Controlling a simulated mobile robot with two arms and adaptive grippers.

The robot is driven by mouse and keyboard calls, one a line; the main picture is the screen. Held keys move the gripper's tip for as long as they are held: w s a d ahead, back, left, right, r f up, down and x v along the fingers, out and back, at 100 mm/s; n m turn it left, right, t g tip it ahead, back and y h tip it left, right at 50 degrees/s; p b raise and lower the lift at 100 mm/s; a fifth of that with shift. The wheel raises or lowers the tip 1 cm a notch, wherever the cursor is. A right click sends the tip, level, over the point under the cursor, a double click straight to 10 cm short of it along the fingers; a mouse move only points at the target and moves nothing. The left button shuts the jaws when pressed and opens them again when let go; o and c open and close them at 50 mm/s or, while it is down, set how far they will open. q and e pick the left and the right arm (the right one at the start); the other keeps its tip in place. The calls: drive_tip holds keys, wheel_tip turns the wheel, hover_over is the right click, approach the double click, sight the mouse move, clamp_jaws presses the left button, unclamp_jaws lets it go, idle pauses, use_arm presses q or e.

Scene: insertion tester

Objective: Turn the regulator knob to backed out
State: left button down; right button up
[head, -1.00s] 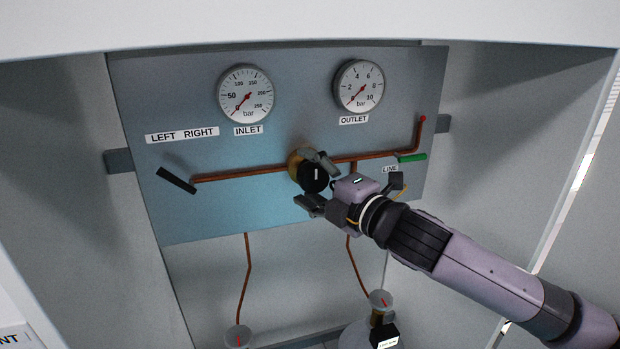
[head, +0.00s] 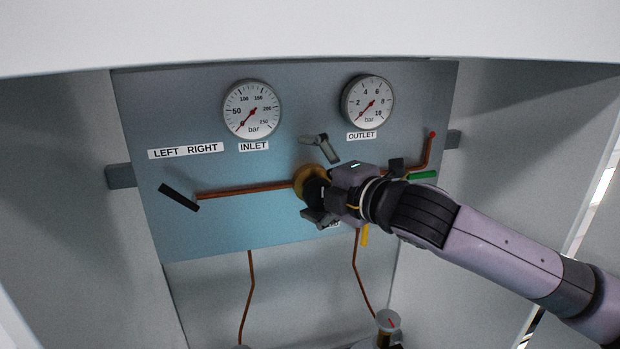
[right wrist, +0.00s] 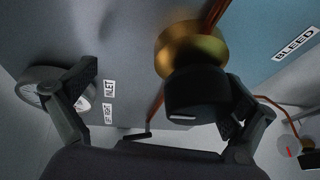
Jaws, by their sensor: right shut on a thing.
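The black regulator knob (head: 315,191) sits on the round brass regulator body (head: 306,178) on the panel. In the head view my right gripper mostly hides it. The right wrist view shows the knob (right wrist: 197,92) with a short white mark on its front rim, below the brass body (right wrist: 190,48). My right gripper (head: 314,180) is at the knob, with one finger above and one below it, and is shut on it. In the wrist view one finger lies against the knob's right side; the other looks spread out at left. My left gripper is not in view.
The inlet gauge (head: 252,109) and outlet gauge (head: 367,102) both read about zero. A black lever (head: 179,197) is at left on the copper pipe (head: 245,190). A green handle (head: 423,175) and a yellow handle (head: 365,235) are close to my right arm.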

drive_tip(key=shift+s+r, duration=0.15)
drive_tip(key=shift+r, duration=0.45)
drive_tip(key=shift+s+d+r, duration=0.15)
drive_tip(key=shift+s+d, duration=0.05)
drive_tip(key=shift+s, duration=0.3)
drive_tip(key=shift+c, duration=1.4)
drive_tip(key=shift+s+d+f, duration=0.2)
drive_tip(key=shift+s+d, duration=0.1)
drive_tip(key=shift+d, duration=0.1)
drive_tip(key=shift+v, duration=1.05)
drive_tip(key=p, duration=0.1)
approach(324, 181)
drive_tip(key=shift+s+d, duration=1.1)
drive_tip(key=shift+s, duration=1.55)
use_arm(q)
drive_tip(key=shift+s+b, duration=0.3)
drive_tip(key=shift+b, duration=0.4)
use_arm(e)
drive_tip(key=shift+s+d+f, duration=0.2)
drive_tip(key=shift+s+d, duration=0.8)
drive_tip(key=shift+s, duration=0.25)
